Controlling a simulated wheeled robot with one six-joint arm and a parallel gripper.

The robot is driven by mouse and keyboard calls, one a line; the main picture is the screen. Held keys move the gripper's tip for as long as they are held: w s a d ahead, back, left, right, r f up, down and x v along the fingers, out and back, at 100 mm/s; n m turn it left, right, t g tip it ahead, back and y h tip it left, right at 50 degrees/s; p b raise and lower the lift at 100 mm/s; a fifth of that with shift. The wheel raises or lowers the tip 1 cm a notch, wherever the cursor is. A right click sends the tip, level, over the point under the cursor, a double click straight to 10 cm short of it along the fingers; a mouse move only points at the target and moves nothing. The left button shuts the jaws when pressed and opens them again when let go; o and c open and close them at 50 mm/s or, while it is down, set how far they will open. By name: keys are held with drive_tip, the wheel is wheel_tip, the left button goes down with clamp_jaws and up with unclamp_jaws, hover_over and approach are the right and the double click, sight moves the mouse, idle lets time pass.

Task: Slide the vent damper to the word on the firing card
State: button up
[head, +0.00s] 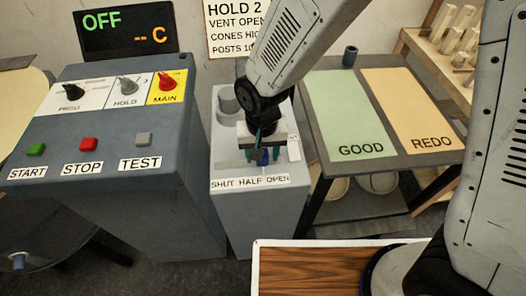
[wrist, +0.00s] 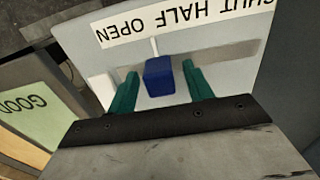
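The blue damper knob (head: 263,158) sits on a grey slot strip on the vent box, above the label strip SHUT HALF OPEN (head: 250,183). It stands roughly between HALF and OPEN. In the wrist view the blue knob (wrist: 158,76) is between the two green fingers of my gripper (wrist: 162,82), with a gap on each side. My gripper (head: 262,150) is open and points down at the knob. The firing card (head: 236,28) on the wall reads HOLD 2, VENT OPEN, with more lines partly hidden behind my arm.
A control panel (head: 110,130) with knobs and START, STOP and TEST buttons stands at left. Its display (head: 125,30) reads OFF. A table with GOOD (head: 350,110) and REDO (head: 410,100) areas stands at right. A grey round cup shape (head: 228,100) is on the vent box behind the gripper.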

wheel_tip(320, 180, up, 8)
drive_tip(key=shift+f, duration=0.1)
idle(0.4)
